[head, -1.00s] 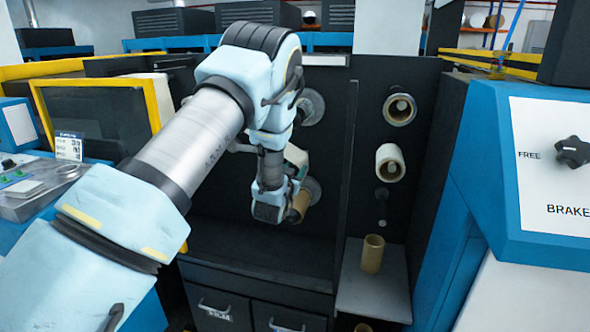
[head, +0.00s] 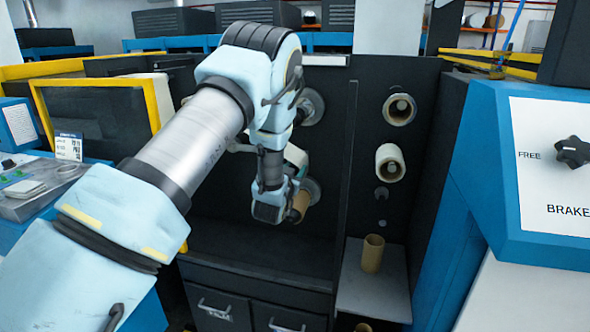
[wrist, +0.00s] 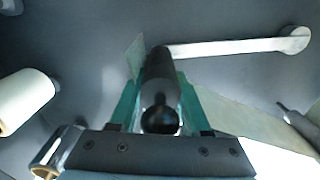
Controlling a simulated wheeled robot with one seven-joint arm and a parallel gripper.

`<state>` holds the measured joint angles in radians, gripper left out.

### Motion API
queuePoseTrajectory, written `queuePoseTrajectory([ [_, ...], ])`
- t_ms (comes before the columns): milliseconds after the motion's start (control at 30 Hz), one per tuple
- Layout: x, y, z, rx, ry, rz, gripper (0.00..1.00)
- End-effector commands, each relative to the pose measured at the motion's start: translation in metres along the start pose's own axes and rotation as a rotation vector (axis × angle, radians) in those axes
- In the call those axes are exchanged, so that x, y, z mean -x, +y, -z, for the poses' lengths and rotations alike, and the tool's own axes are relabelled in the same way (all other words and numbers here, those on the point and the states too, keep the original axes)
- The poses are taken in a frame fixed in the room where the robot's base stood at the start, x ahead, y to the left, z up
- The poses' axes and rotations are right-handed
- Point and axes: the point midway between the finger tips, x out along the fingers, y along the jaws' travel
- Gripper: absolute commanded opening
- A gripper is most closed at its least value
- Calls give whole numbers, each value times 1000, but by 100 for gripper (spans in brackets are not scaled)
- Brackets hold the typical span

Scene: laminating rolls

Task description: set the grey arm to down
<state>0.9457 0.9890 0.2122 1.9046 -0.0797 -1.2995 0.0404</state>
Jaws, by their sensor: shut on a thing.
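The grey arm (wrist: 235,46) is a pale flat bar in the wrist view. It runs from a round pivot (wrist: 294,40) at the upper right to a dark cylindrical handle (wrist: 159,85) near the middle. My gripper (wrist: 158,98) is shut on that handle, with a green finger on each side of it. In the head view my own arm covers the fingers and most of the grey arm, so its angle on the machine is hard to judge there.
A pale web strip (wrist: 250,120) passes beside my gripper, and a white roll (wrist: 22,100) lies to the left in the wrist view. In the head view, rolls on spindles (head: 390,163) and a standing cardboard tube (head: 372,253) are right of a dark divider (head: 347,170). A blue brake console (head: 490,170) stands further right.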

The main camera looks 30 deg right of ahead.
Motion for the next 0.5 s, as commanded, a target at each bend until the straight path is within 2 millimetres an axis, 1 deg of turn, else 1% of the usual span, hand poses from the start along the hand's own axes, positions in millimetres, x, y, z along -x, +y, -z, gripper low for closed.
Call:
queuePoseTrajectory([
  [133,0,0,-1,-1,0,-1,0],
  [233,0,2,-7,-14,0,-1,0],
  [500,0,6,-46,-132,0,-1,0],
])
